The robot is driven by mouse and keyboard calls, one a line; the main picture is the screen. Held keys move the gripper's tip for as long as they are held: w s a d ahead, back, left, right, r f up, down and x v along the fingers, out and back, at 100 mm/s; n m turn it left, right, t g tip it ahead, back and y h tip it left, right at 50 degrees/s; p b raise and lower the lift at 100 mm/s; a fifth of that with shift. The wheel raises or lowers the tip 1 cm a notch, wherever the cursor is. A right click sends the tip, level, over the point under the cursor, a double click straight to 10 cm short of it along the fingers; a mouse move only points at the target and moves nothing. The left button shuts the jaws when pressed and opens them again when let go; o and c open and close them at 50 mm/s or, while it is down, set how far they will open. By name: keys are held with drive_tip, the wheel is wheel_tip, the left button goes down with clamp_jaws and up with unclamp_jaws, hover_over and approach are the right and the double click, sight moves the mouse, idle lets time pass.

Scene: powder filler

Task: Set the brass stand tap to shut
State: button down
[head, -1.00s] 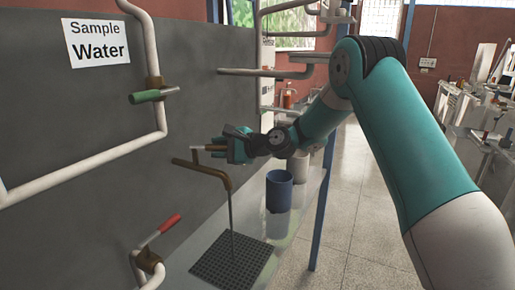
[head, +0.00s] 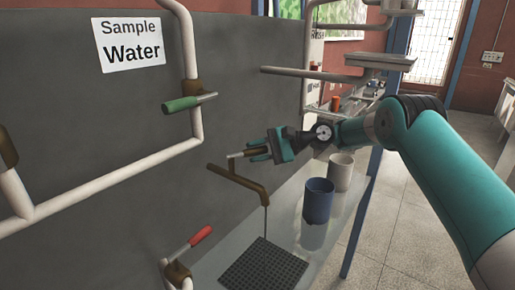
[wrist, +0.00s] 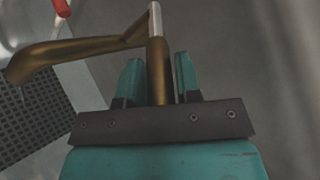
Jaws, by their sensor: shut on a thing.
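The brass stand tap (head: 238,181) stands out from the grey wall panel, its spout bent down at the right end. A thin pale line, looking like running water, drops from the spout to the dark grate (head: 263,266). My gripper (head: 259,152) is shut on the tap's brass handle (head: 249,153), just above the spout. In the wrist view the brass handle (wrist: 158,75) lies between the teal fingers (wrist: 158,78). It joins a short silver stem (wrist: 155,20), with the spout (wrist: 60,53) reaching left. The exact contact of the fingers is partly hidden.
A green-handled tap (head: 182,103) and a red-handled tap (head: 200,236) sit on wall pipes to the left. A blue cup (head: 318,200) and a pale cup (head: 341,172) stand on the glassy shelf (head: 296,212) right of the grate. Open floor lies at right.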

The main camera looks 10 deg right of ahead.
drive_tip(key=shift+s+a, duration=0.1)
drive_tip(key=shift+a, duration=0.15)
